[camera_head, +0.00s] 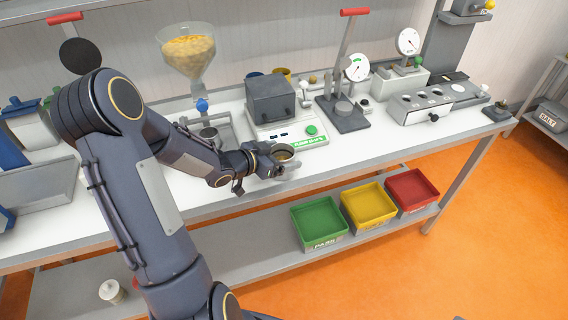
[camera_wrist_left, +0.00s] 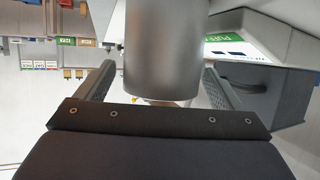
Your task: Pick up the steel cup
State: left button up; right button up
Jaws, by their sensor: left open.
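The steel cup (camera_wrist_left: 163,45) is a smooth grey cylinder in the left wrist view. It stands between the two fingers of my left gripper (camera_wrist_left: 159,72), with a visible gap on each side. In the head view the cup (camera_head: 284,155) is near the front edge of the bench, in front of the grey box device, and looks upright. My left gripper (camera_head: 281,161) reaches it from the left with its jaws open around it. The gripper partly hides the cup's side and base. My right gripper is not in view.
A grey box device (camera_head: 271,102) with a green button stands just behind the cup. A hopper (camera_head: 187,50) of yellow pieces is at back left. A dial gauge stand (camera_head: 345,112) is to the right. Green (camera_head: 319,222), yellow (camera_head: 368,205) and red (camera_head: 411,190) bins sit below.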

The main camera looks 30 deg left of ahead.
pick_arm(q)
jog(key=x, duration=0.2)
jog(key=shift+w+f, duration=0.2)
jog(key=shift+w, duration=0.15)
jog(key=c, duration=1.1)
jog(key=shift+c, duration=0.4)
jog(key=shift+r, duration=0.15)
